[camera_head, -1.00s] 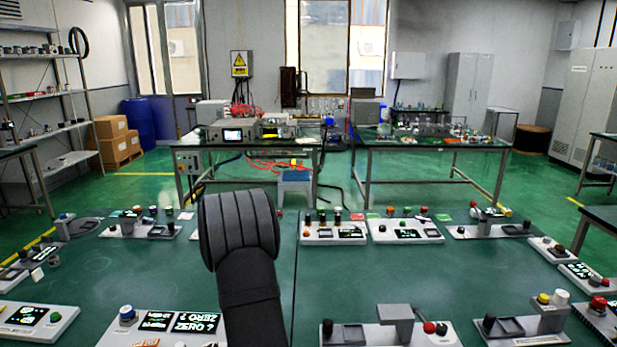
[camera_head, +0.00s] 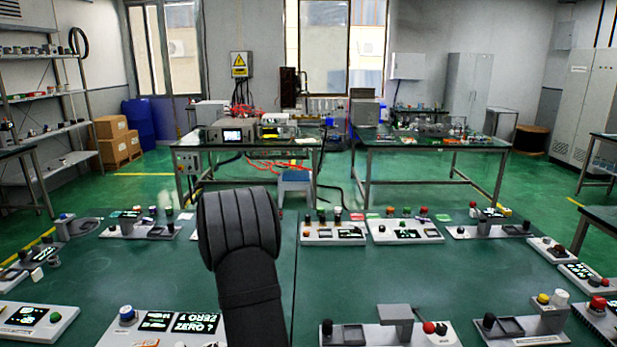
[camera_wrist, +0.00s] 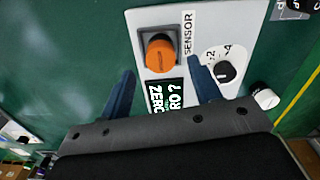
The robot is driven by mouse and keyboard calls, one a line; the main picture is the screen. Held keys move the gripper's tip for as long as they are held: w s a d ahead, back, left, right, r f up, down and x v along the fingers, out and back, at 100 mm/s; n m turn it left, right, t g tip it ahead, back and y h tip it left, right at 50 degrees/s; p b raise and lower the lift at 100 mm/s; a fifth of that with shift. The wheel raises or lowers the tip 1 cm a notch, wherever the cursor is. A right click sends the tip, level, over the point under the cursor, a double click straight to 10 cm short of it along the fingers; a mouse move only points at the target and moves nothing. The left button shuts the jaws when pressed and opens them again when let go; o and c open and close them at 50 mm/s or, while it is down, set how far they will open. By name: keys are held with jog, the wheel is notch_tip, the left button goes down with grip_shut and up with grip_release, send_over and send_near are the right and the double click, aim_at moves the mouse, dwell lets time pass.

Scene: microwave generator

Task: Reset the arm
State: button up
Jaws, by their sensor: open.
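My arm (camera_head: 245,270) rises from the bottom of the head view over the left part of the green table; its end is hidden behind its own dark links there. In the wrist view my gripper (camera_wrist: 161,82) shows two blue fingers spread apart with nothing between them. Beyond the fingers is a grey panel marked SENSOR (camera_wrist: 187,35), with an orange knob (camera_wrist: 158,55), a black dial (camera_wrist: 226,71) and a lit display (camera_wrist: 165,97). Whether the fingers touch the panel I cannot tell.
The green table (camera_head: 390,280) has a clear middle. Control panels line its edges, among them a panel with a red-knobbed lever (camera_head: 430,327) at the front and a blue-knobbed panel (camera_head: 127,313) at the front left.

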notch_tip(320, 180, up, 7)
notch_tip(320, 180, down, 12)
jog(key=shift+r, duration=0.25)
notch_tip(320, 180, up, 4)
jog(key=shift+f, duration=0.1)
jog(key=s+d+r, duration=0.2)
jog(key=d+r, duration=0.5)
jog(key=d, duration=0.4)
jog(key=s+a+f, duration=0.3)
jog(key=s+a, duration=0.6)
jog(key=a, duration=0.5)
jog(key=s+a+f, duration=0.4)
jog(key=s+a, duration=0.5)
jog(key=a, duration=0.5)
jog(key=shift+s+a+m, duration=0.15)
jog(key=shift+a+m, duration=0.15)
jog(key=shift+a, duration=0.1)
